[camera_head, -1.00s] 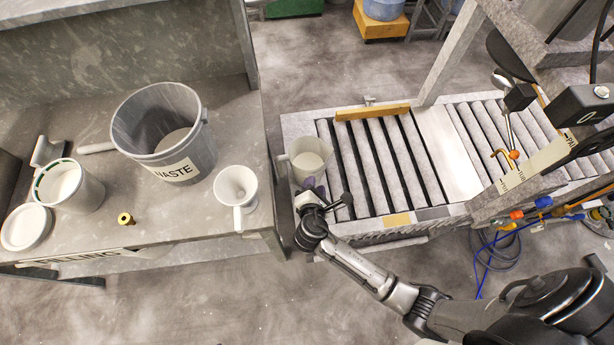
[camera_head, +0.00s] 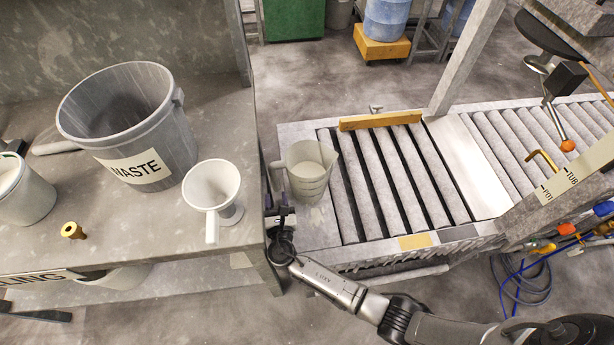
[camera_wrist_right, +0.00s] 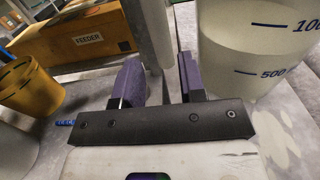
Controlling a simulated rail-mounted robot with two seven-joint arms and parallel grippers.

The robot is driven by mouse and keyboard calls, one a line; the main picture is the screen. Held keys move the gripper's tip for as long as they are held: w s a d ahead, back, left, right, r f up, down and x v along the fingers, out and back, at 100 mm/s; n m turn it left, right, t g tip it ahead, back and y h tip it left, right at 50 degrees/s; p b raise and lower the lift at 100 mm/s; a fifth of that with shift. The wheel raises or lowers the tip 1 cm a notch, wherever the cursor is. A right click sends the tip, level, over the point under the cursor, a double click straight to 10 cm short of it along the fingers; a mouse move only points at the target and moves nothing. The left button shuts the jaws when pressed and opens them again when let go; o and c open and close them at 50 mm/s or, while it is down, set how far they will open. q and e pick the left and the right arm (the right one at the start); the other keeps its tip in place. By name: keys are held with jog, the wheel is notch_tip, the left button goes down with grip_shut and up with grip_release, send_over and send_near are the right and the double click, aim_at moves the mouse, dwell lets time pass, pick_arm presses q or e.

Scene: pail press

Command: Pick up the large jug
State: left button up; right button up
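The large jug (camera_head: 310,178), a translucent measuring jug, stands upright on the left end plate of the roller conveyor, its handle on the left. In the right wrist view the jug (camera_wrist_right: 252,55) fills the upper right, with dark graduation marks. My right gripper (camera_head: 282,212) is low at the jug's front left. Its two purple fingers (camera_wrist_right: 160,78) are apart, with the jug to the right of them, not between them. A pale upright strip shows behind the finger gap; I cannot tell whether it is the handle. My left gripper is out of view.
The bench at left holds the waste bin (camera_head: 125,125), a white funnel-shaped vessel (camera_head: 211,187), a brass fitting (camera_head: 73,230) and a white tub (camera_head: 22,192). The bench edge is close left of my right gripper. The conveyor rollers (camera_head: 395,180) right of the jug are clear.

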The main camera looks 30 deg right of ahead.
aim_at(276, 187)
jog(key=b+x, duration=0.2)
jog(key=x, duration=0.3)
jog(key=shift+d+f, duration=0.15)
jog(key=shift+w+d+b, duration=0.2)
jog(key=shift+w+b, duration=0.2)
jog(key=shift+w, duration=0.15)
jog(key=shift+s, duration=0.1)
jog(key=shift+c, duration=0.7)
grip_shut()
